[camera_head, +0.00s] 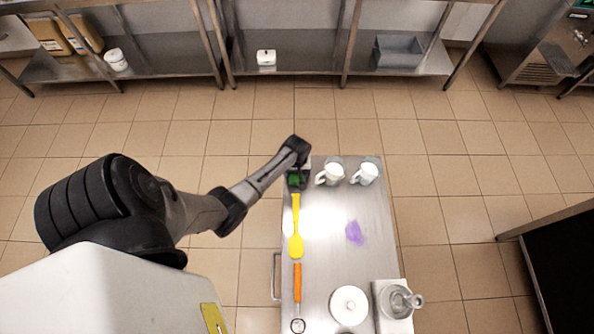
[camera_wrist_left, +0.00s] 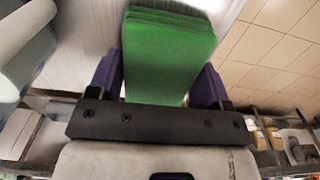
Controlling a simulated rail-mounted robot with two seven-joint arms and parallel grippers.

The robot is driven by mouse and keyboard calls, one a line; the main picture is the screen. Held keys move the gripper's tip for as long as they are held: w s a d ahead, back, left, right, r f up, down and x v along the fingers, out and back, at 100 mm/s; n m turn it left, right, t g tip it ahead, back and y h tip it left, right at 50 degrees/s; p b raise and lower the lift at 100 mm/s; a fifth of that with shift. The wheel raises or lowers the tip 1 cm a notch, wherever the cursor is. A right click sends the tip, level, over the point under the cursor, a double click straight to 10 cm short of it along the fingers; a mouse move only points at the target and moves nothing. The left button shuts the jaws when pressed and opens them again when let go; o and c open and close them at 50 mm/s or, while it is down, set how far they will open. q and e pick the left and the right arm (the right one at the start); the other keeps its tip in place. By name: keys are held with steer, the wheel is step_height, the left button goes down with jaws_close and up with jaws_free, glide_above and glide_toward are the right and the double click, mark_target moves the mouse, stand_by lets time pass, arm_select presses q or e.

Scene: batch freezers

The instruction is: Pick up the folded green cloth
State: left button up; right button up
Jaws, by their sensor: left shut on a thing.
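The folded green cloth (camera_wrist_left: 168,55) fills the middle of the left wrist view, with its layered edge toward the top. My left gripper (camera_wrist_left: 165,85) is shut on it, with one purple finger on each side of the cloth. In the head view, my left gripper (camera_head: 298,172) is at the far left corner of the metal cart (camera_head: 335,215), and only a small green part of the cloth (camera_head: 294,180) shows under it. I cannot tell whether the cloth touches the cart top. My right gripper is not in view.
Two white mugs (camera_head: 330,174) (camera_head: 366,173) stand close to the right of the gripper. A yellow spatula (camera_head: 296,240) lies just nearer, then an orange-handled tool (camera_head: 297,285). A purple cloth (camera_head: 355,233), a white lidded pot (camera_head: 349,305) and a metal-topped container (camera_head: 396,300) are also on the cart.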

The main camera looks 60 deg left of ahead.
arm_select(q)
steer(key=shift+c, duration=0.9)
step_height(320, 180, up, 10)
steer(key=shift+p, duration=0.85)
